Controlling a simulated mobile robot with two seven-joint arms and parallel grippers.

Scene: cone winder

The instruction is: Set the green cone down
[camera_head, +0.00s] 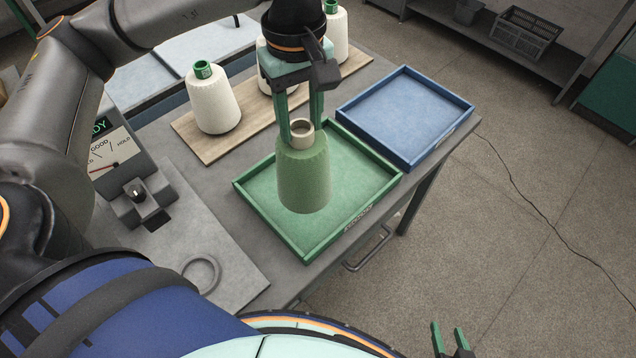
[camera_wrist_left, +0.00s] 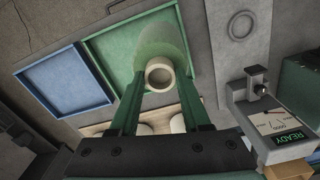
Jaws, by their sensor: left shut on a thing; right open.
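The green cone (camera_head: 303,177) is upright with a pale tube (camera_head: 302,133) at its top. My left gripper (camera_head: 301,128) comes down from above, shut on that tube. The cone is over the green tray (camera_head: 352,172), which is otherwise empty; I cannot tell whether its base touches the tray floor. In the left wrist view the green cone (camera_wrist_left: 162,42) hangs between the fingers of the left gripper (camera_wrist_left: 160,82) and overlaps the edge of the green tray (camera_wrist_left: 112,44). My right gripper (camera_head: 450,341) is open and empty at the bottom right, away from the table.
An empty blue tray (camera_head: 405,112) lies beside the green one. White cones with green tops (camera_head: 214,100) stand on a wooden board (camera_head: 190,137) behind. A gauge box (camera_head: 115,150) reading READY stands at left. A grey ring (camera_head: 201,275) lies on a plate (camera_head: 225,262) at front.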

